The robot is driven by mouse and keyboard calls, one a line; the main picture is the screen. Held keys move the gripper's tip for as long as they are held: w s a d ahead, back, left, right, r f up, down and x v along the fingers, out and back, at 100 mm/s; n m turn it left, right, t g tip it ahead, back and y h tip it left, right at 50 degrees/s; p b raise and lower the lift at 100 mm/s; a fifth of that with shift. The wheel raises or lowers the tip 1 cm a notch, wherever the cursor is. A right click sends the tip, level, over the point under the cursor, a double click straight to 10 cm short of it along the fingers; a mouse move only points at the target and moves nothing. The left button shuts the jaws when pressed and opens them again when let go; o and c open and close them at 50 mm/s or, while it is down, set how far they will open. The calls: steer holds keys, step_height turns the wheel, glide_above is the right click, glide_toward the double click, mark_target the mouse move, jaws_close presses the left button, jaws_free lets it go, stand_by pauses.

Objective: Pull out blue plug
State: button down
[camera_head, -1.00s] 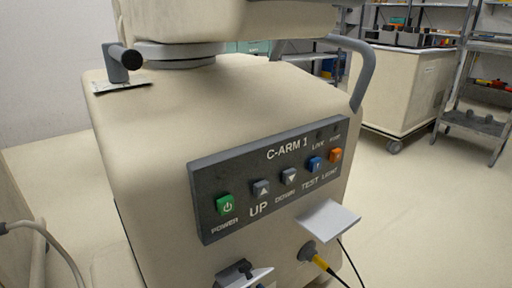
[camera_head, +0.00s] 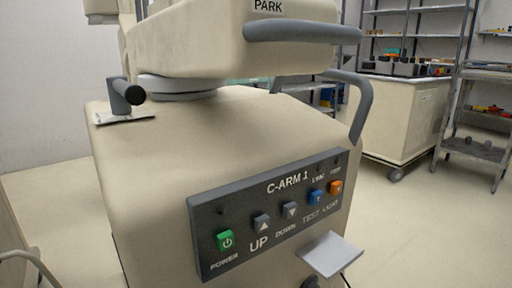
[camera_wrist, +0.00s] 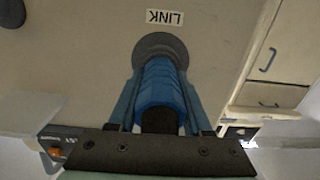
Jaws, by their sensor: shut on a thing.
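The blue plug (camera_wrist: 161,86) shows in the wrist view, with a dark rear end toward me. Its front meets the round grey socket (camera_wrist: 160,48) under the upside-down LINK label (camera_wrist: 164,17); whether any of it is inside the socket is hard to tell. My gripper (camera_wrist: 162,78) is shut on the plug, one finger along each side. The C-ARM 1 cart body (camera_head: 220,135) stands large in the head view, where the plug and my gripper are not in view.
The cart's button panel (camera_head: 275,215) has a pale flap (camera_head: 330,254) below it. A grey handle (camera_head: 300,31) sticks out above. A covered cart (camera_head: 400,125) and shelves (camera_head: 485,105) stand at the back right. Beige drawers (camera_wrist: 262,96) show in the wrist view.

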steer(key=shift+v, duration=2.65)
steer(key=shift+s+d, duration=0.1)
steer(key=shift+s, duration=0.2)
steer(key=shift+r, duration=0.15)
